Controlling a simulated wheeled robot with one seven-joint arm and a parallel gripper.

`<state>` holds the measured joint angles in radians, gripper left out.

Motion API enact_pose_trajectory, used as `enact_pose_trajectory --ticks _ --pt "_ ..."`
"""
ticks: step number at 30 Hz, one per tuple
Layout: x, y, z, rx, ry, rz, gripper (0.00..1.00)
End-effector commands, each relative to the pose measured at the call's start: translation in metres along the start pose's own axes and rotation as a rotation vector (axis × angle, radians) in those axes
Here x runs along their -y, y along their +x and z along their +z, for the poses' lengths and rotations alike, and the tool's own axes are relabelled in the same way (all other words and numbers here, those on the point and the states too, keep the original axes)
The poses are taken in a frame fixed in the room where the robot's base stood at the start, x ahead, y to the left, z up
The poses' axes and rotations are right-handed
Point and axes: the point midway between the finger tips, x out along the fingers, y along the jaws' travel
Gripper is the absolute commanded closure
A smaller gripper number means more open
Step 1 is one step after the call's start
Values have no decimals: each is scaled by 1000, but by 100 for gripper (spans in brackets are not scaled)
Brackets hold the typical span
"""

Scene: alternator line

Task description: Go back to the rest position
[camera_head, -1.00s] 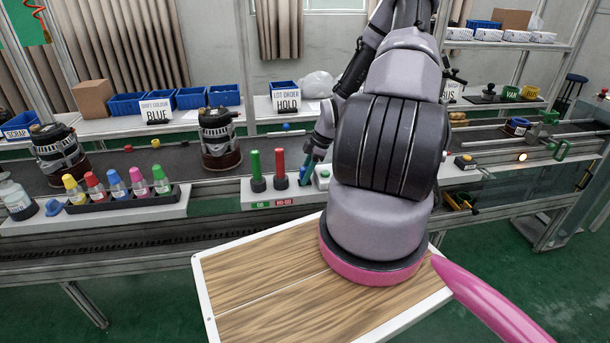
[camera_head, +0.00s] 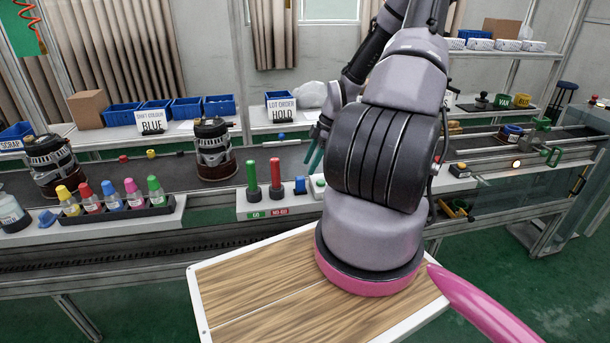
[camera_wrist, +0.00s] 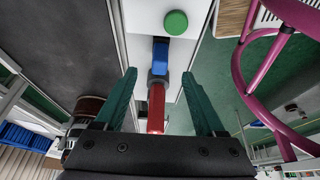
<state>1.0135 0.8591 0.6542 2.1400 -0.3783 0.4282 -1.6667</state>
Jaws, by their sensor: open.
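My gripper (camera_head: 313,156) is raised above the white gauge panel (camera_head: 246,205), its teal fingers partly hidden behind my arm in the head view. In the wrist view the two fingers of my gripper (camera_wrist: 159,76) are spread apart with nothing held between them. Beyond them a blue piece (camera_wrist: 160,52) and a red handle (camera_wrist: 156,108) show on the panel. In the head view the blue piece (camera_head: 300,185) stands right of the upright red handle (camera_head: 275,175) and green handle (camera_head: 252,178).
A black rack (camera_head: 120,210) of bottles with coloured caps stands left of the panel. Two alternators (camera_head: 213,150) (camera_head: 52,165) sit on the dark conveyor behind. Blue bins (camera_head: 187,108) and a HOLD sign (camera_head: 281,106) line the back shelf. A green button (camera_wrist: 175,23) lies near the blue piece.

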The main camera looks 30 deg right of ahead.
Motion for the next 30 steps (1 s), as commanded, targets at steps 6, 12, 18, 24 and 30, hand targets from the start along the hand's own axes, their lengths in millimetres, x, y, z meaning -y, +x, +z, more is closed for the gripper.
enact_pose_trajectory --ticks 6,12,18,24,30 --pt "0 -18 0 0 0 1 28" --pt "1 -22 -2 10 7 -2 28" --pt "6 -56 -20 122 130 4 28" --pt "19 -116 -59 258 367 90 28" --pt "42 -177 -108 299 615 240 28"
